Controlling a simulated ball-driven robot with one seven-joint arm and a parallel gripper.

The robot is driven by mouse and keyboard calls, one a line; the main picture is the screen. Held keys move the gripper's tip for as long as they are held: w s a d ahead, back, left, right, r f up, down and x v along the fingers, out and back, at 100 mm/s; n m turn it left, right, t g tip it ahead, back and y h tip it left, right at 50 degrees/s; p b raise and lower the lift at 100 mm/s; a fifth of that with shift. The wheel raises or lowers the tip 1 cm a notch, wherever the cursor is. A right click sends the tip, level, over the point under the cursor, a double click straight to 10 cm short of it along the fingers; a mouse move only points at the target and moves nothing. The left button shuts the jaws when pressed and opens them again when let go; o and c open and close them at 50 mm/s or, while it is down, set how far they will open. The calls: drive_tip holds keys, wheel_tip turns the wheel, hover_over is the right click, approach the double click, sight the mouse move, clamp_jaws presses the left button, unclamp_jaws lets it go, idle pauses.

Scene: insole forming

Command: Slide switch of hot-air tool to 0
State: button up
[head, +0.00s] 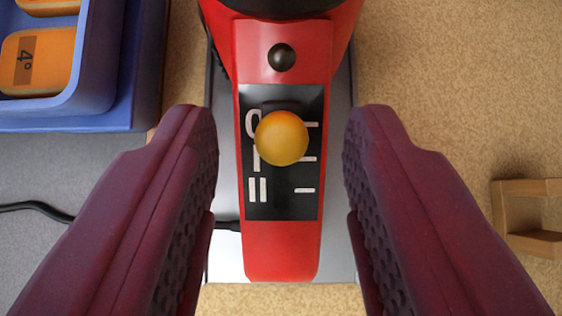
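The red hot-air tool (282,248) lies in the middle of the view, its handle running up and down the picture. A black switch plate (255,98) on it is marked 0, I and II from top to bottom, with white dashes on the right. The switch's round orange knob (281,138) appears between the 0 and I marks, nearer 0. It stands above the plate and hides part of it, so its exact setting is hard to tell. My gripper (282,125) is open, with one dark red finger on each side of the handle, apart from the knob.
A blue tray (92,75) holding orange pieces, one labelled 4°, stands at the upper left. A grey plate (338,268) lies under the tool. A black cable (38,207) runs at the left. A wooden piece (505,215) sits at the right on speckled tan surface.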

drive_tip(key=p+v, duration=0.1)
drive_tip(key=v, duration=0.6)
drive_tip(key=shift+s+r, duration=0.3)
